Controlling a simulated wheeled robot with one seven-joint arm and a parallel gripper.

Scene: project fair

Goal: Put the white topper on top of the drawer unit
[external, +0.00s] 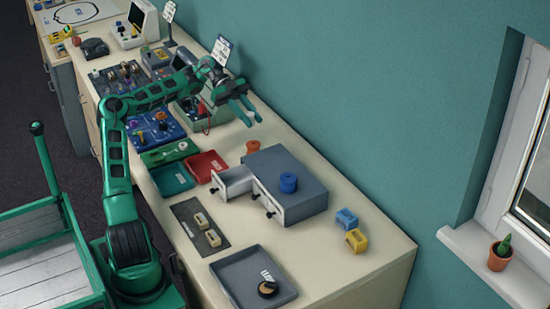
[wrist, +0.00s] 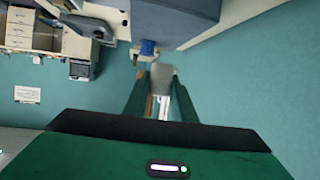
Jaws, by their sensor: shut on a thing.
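The drawer unit (external: 300,190) is a grey-blue box with pale drawer fronts on the bench. In the wrist view my gripper (wrist: 161,84) is shut on a pale grey-white piece (wrist: 161,76), which appears to be the white topper. The unit appears as a large grey block (wrist: 178,22) in the wrist view.
An orange ring (external: 253,146) lies behind the open drawer. Red (external: 206,166) and green (external: 172,180) trays are to its left. A grey tray (external: 235,272) holding a dark round item is in front. The teal wall runs behind.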

